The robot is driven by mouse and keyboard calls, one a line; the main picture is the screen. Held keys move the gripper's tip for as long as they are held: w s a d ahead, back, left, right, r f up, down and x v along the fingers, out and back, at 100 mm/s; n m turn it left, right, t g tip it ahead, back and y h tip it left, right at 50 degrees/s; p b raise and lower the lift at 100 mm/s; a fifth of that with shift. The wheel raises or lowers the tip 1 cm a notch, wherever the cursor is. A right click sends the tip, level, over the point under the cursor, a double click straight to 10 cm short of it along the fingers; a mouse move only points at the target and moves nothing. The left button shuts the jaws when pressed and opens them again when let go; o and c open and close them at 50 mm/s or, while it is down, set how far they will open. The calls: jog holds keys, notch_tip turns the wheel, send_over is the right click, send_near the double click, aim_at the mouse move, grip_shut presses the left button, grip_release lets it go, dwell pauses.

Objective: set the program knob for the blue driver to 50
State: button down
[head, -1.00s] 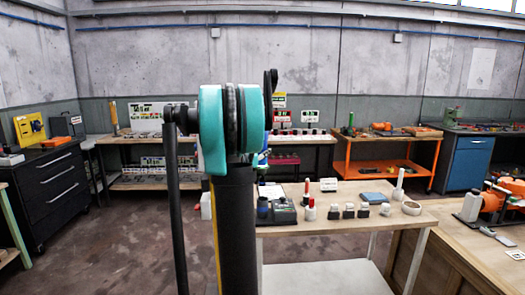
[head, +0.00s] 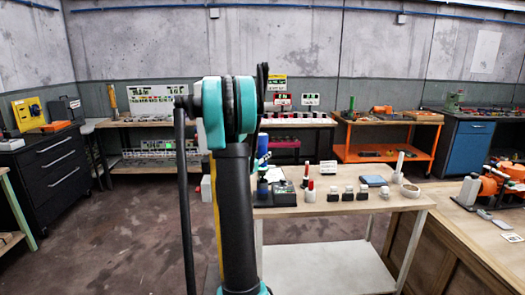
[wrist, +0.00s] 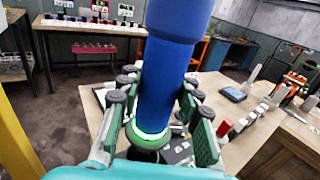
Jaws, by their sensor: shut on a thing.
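A blue driver (wrist: 168,75), a thick upright cylinder with a lit green ring at its lower end, fills the middle of the wrist view. My gripper (wrist: 158,98) is shut on it, with green-padded fingers on both sides. In the head view, a blue part of the driver (head: 262,146) shows just right of my arm, above the near table. My gripper is hidden behind my arm there. A dark device with a screen (head: 283,187) stands on that table. I cannot make out the program knob or its setting in either view.
A wooden bench (head: 480,232) with an orange machine stands at right.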

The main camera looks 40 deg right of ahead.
aim_at(262, 167)
jog(key=shift+f, duration=2.8)
jog(key=c, duration=1)
grip_release()
jog(key=shift+a, duration=0.1)
